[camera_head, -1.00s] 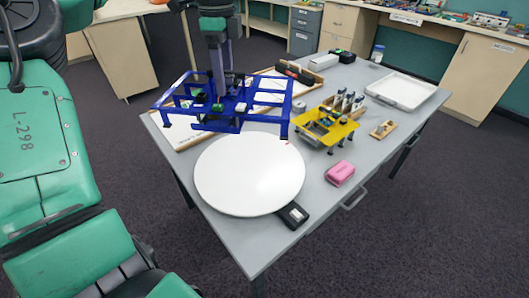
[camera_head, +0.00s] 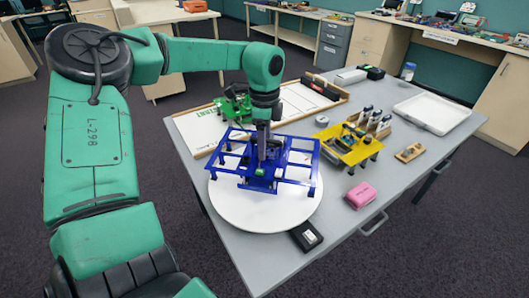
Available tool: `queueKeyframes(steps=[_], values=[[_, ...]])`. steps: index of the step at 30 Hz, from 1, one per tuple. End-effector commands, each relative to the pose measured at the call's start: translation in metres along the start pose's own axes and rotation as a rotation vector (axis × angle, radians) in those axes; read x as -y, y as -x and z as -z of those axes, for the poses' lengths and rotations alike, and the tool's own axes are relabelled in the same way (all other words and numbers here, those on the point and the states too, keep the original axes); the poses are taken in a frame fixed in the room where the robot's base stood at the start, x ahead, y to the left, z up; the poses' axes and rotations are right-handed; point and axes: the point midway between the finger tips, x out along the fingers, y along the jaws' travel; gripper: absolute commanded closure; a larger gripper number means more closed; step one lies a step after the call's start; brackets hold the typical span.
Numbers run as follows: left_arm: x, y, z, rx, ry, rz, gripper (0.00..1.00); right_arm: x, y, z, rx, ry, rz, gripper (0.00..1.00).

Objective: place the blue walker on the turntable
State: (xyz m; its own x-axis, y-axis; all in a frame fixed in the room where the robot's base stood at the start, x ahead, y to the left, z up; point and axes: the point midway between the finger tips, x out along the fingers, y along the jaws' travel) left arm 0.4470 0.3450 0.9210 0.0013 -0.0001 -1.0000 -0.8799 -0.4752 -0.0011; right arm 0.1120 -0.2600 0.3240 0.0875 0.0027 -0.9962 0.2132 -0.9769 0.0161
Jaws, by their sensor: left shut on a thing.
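The blue walker (camera_head: 290,171) is a flat open frame with short legs. It is over the white round turntable (camera_head: 250,213), covering its back part. Whether its feet touch the disc, I cannot tell. My left gripper (camera_head: 262,165) points down into the middle of the walker and is shut on it. The fingertips are mostly hidden by the wrist and the frame. The turntable's front part is bare. My right gripper is not in view.
A yellow walker (camera_head: 352,146), a pink block (camera_head: 361,195) and a black box (camera_head: 306,236) lie to the right of the turntable. A green walker (camera_head: 232,103) stands behind on a framed board (camera_head: 195,128). A white tray (camera_head: 433,111) is at the back right.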

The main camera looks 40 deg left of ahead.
Motion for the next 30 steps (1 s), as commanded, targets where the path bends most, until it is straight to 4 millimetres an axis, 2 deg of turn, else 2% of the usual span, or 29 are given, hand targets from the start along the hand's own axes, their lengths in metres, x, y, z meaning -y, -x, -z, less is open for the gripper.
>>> queueKeyframes(steps=[3,5,14,15,17,26,30], values=[[-0.001,-0.022,0.000,0.000,-0.001,-0.003,1.00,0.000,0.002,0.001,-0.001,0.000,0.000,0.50],[0.000,-0.031,0.000,-0.002,-0.001,-0.002,1.00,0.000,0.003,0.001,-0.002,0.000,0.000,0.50],[0.000,-0.036,0.000,-0.001,-0.001,0.001,1.00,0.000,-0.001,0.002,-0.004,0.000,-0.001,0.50],[0.000,-0.036,0.000,0.000,-0.001,0.000,0.33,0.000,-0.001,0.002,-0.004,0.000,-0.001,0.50],[0.000,-0.035,0.000,0.000,-0.001,0.000,0.10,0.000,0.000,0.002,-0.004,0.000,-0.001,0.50],[0.000,-0.034,0.000,0.000,-0.001,-0.001,0.10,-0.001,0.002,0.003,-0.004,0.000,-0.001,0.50],[0.001,-0.019,0.000,0.000,-0.001,0.003,0.10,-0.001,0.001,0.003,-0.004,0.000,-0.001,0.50]])
